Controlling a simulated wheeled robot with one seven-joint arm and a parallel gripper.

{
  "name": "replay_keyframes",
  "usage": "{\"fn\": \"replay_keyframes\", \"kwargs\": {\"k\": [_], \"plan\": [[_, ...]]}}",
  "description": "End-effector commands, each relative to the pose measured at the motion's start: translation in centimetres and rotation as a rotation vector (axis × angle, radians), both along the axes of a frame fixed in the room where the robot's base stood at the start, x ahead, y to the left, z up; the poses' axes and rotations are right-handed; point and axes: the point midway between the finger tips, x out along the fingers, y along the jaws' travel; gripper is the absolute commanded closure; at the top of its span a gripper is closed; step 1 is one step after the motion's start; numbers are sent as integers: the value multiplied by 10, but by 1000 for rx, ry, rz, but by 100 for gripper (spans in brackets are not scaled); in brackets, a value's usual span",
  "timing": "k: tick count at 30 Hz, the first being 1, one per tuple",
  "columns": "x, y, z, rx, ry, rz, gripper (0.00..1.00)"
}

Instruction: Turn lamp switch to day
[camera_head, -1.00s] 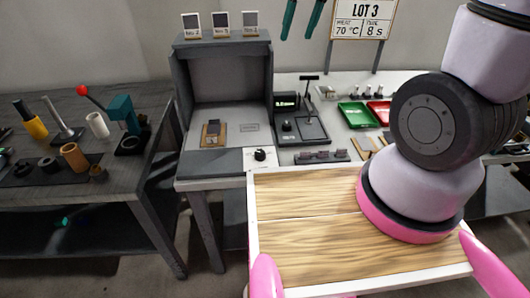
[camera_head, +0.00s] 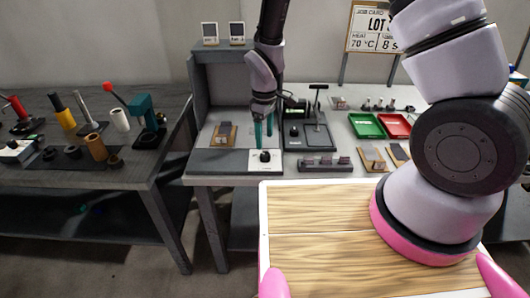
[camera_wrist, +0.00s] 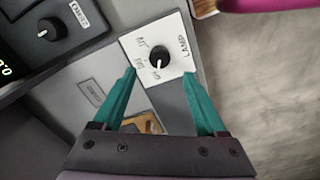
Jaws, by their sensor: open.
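The lamp switch is a black round knob (camera_wrist: 159,58) on a white plate (camera_wrist: 177,68) marked LAMP. In the head view the knob (camera_head: 265,156) sits at the front right corner of the grey booth. A white pointer line shows on the knob in the wrist view; the small position labels are too blurred to read surely. My gripper (camera_wrist: 160,75) has two teal fingers, spread apart and empty, one on each side of the knob in the picture. In the head view my gripper (camera_head: 264,138) hangs just above the plate, fingers pointing down. I cannot tell whether they touch anything.
A second black knob (camera_wrist: 49,29) lies left in the wrist view. The grey booth (camera_head: 203,100) holds a small wooden block (camera_head: 224,134). A black stand (camera_head: 318,130), a green tray (camera_head: 366,125) and a red tray (camera_head: 396,125) are to the right.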

Motion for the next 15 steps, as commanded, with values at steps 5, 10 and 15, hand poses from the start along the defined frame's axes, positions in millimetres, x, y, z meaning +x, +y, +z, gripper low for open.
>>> {"fn": "replay_keyframes", "kwargs": {"k": [5,10,15], "plan": [[-1,-1,-36,-3,4,-1,26],[0,-1,-58,0,1,-1,26],[0,0,-67,1,0,-2,26]]}}
